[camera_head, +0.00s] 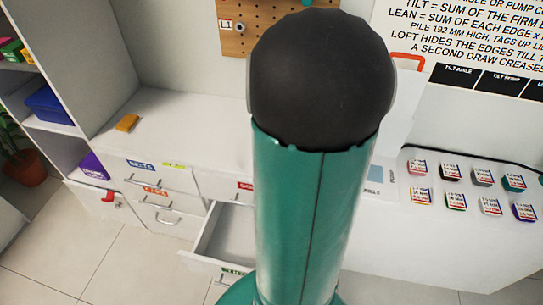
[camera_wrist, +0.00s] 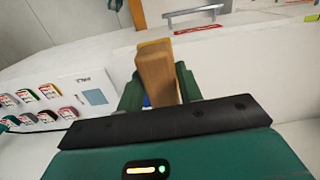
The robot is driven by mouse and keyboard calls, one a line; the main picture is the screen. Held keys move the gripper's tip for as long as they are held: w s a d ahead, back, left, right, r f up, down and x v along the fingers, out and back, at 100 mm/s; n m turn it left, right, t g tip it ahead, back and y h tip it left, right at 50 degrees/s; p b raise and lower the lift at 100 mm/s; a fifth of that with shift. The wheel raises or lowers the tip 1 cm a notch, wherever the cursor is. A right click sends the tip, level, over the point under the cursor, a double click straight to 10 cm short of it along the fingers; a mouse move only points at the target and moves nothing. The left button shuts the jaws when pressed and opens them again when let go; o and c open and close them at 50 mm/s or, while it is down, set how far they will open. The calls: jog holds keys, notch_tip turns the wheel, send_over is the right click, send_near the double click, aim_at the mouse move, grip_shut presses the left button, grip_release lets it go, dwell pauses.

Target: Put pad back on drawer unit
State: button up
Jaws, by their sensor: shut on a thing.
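In the wrist view my gripper (camera_wrist: 160,90) is shut on a tan, wood-coloured block (camera_wrist: 157,72) with a yellow far edge, which I take to be the pad. The block sticks out past the green fingers, in front of a white surface. A small orange-yellow block (camera_head: 127,123) lies on the unit's top. My arm hides the gripper in the head view.
A white counter (camera_head: 440,240) at the right carries several small coloured tagged items (camera_head: 450,172). Open shelves (camera_head: 60,130) at the left hold a blue bin (camera_head: 48,105). A pegboard (camera_head: 262,28) hangs behind. The tiled floor (camera_head: 90,240) in front of the unit is clear.

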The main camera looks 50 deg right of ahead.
jog(key=shift+s+d+r, duration=0.15)
jog(key=shift+s+r, duration=0.05)
jog(key=shift+s, duration=0.4)
jog(key=shift+d+m, duration=0.1)
jog(key=shift+m, duration=0.2)
jog(key=w+d+f, duration=0.2)
jog(key=w+f, duration=0.1)
jog(key=w+d+f, duration=0.3)
jog(key=w, duration=0.1)
jog(key=w+d+f, duration=0.2)
jog(key=w+f, duration=0.1)
jog(key=w, duration=0.1)
jog(key=shift+d+f, duration=0.2)
jog(key=shift+w+d+f, duration=0.15)
jog(key=shift+w+f, duration=0.05)
jog(key=shift+f, duration=1.55)
